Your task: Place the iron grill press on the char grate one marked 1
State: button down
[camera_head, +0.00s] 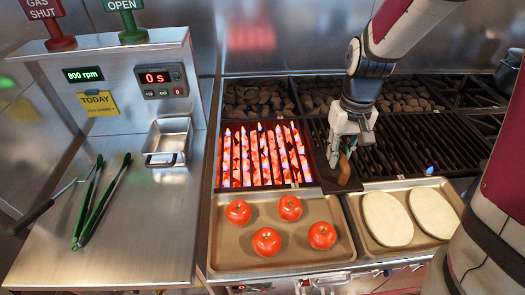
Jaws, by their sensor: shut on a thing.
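My gripper (350,148) points down and is shut on the brown handle of the iron grill press (328,182). The press's dark plate sits under the fingers, at the right edge of the lit grate and just behind the trays; I cannot tell whether it touches the grill. The lit grate (262,155), glowing red with small flames, lies left of the gripper. A dark grate (400,150) lies to its right. I cannot read a number 1 on either grate. My gripper and arm hide part of the dark grate.
A tray (281,262) with several tomatoes stands before the lit grate. Another tray (408,244) with two flat dough rounds stands to its right. At left, a steel counter (140,215) holds green-handled tongs (100,205) and a small pan (168,140). Lump coals (258,98) lie behind the grates.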

jog(key=shift+s+a, duration=0.2)
jog(key=shift+s, duration=0.05)
jog(key=shift+s+a, duration=0.1)
jog(key=shift+a, duration=0.1)
jog(key=p, duration=0.1)
send_near(276, 164)
jog(key=shift+s+f, duration=0.1)
jog(key=shift+f+p, duration=0.35)
jog(key=shift+f, duration=1.4)
jog(key=shift+f, duration=0.2)
jog(key=c, duration=1.5)
grip_release()
